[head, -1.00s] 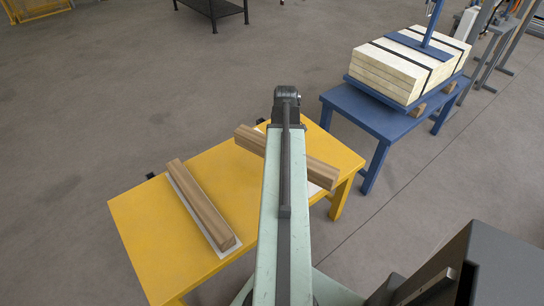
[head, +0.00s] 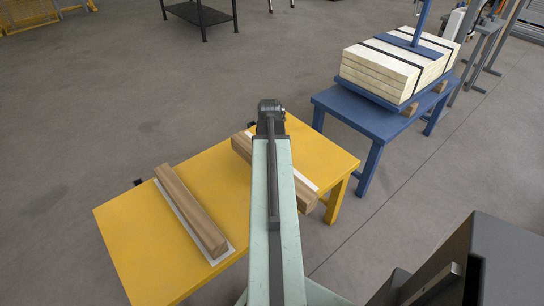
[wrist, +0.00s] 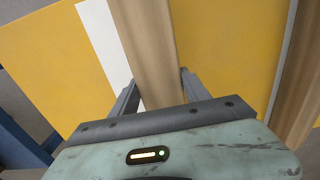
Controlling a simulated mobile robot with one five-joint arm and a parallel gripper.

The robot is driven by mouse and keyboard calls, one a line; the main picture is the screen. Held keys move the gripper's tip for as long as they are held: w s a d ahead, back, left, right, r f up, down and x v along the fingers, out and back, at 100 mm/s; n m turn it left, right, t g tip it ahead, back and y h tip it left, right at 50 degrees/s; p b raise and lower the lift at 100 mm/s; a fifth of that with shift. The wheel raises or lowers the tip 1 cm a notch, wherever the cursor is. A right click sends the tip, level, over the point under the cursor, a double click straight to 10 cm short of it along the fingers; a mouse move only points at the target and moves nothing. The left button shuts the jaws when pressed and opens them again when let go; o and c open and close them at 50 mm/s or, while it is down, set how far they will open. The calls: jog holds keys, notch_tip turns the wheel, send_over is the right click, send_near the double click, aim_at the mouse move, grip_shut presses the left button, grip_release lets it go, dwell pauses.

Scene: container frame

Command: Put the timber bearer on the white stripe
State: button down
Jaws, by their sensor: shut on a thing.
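The timber bearer (wrist: 146,40) is a brown wooden beam between the two fingers of my gripper (wrist: 158,84), which is shut on it. In the head view my arm hides the bearer's middle, and its left end (head: 241,147) and right end (head: 303,198) show. The white stripe (wrist: 100,35) lies on the yellow table to the left of the bearer in the wrist view, slightly angled to it and running partly under it. The stripe also shows beyond the bearer in the head view (head: 305,180). I cannot tell whether the bearer touches the table.
A second bearer (head: 190,209) lies on another pale stripe (head: 222,254) at the left of the yellow table (head: 130,235). A blue table (head: 372,122) behind right carries a strapped pale stack (head: 395,72). Table surface between the bearers is clear.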

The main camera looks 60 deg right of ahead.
jog(key=shift+w+d+f+b, duration=0.85)
jog(key=shift+w+d, duration=0.15)
jog(key=shift+d, duration=0.8)
jog(key=shift+w+d+f+b, duration=0.85)
jog(key=shift+w+d, duration=0.1)
jog(key=shift+d, duration=0.85)
jog(key=shift+w+d+f+b, duration=0.8)
jog(key=shift+w+d, duration=0.2)
jog(key=shift+d, duration=0.8)
jog(key=c, duration=0.5)
grip_release()
jog(key=shift+r, duration=0.1)
notch_tip(320, 180, up, 12)
jog(key=p, duration=1.2)
jog(key=shift+r+p, duration=0.15)
jog(key=shift+p, duration=0.15)
